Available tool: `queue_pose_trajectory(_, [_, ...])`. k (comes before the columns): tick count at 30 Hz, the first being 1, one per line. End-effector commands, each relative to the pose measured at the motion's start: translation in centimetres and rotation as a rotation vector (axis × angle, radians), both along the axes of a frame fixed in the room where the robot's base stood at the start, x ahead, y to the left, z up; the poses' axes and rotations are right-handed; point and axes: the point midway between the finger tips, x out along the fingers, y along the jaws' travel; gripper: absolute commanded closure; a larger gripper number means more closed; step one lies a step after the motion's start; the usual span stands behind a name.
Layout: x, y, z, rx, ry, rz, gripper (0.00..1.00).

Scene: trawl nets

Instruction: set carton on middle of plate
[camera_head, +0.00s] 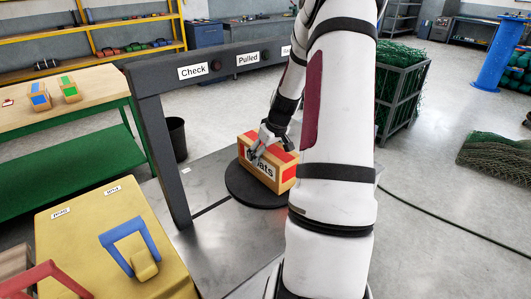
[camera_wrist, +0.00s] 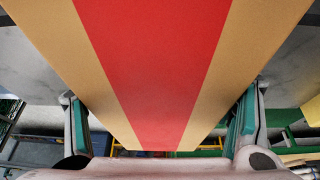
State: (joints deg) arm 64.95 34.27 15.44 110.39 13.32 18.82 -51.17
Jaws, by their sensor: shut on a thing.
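The carton (camera_head: 262,173) is a tan box with red bands and a white label whose visible letters read "ats". It is at the round dark plate (camera_head: 240,192), over its middle part as seen in the head view; I cannot tell whether it touches the plate. My gripper (camera_head: 264,143) comes down on the carton from above, partly hidden by my arm. In the wrist view the carton (camera_wrist: 155,60) fills the space between the two green-padded fingers, its red band running down the middle. The gripper is shut on the carton.
A dark frame (camera_head: 165,78) with signs "Check" and "Pulled" stands behind and left of the plate. A yellow box (camera_head: 75,235) with a blue handle (camera_head: 128,243) is at the lower left. A workbench (camera_head: 100,88) holds two small cartons. Bare metal table (camera_head: 215,245) lies in front of the plate.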

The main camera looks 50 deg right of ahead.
Motion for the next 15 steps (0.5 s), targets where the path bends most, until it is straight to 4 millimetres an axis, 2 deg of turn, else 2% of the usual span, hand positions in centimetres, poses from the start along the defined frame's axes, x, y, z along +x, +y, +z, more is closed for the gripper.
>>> queue_pose_trajectory(8, [0.05, -0.07, -0.05, -0.003, -0.002, 0.0, 0.76])
queue_pose_trajectory(9, [0.01, -0.03, -0.19, -0.001, -0.001, 0.0, 0.23])
queue_pose_trajectory(12, [0.0, -0.02, -0.14, -0.001, -0.001, 0.0, 0.05])
queue_pose_trajectory(15, [0.0, -0.02, -0.14, -0.001, -0.001, 0.0, 0.05])
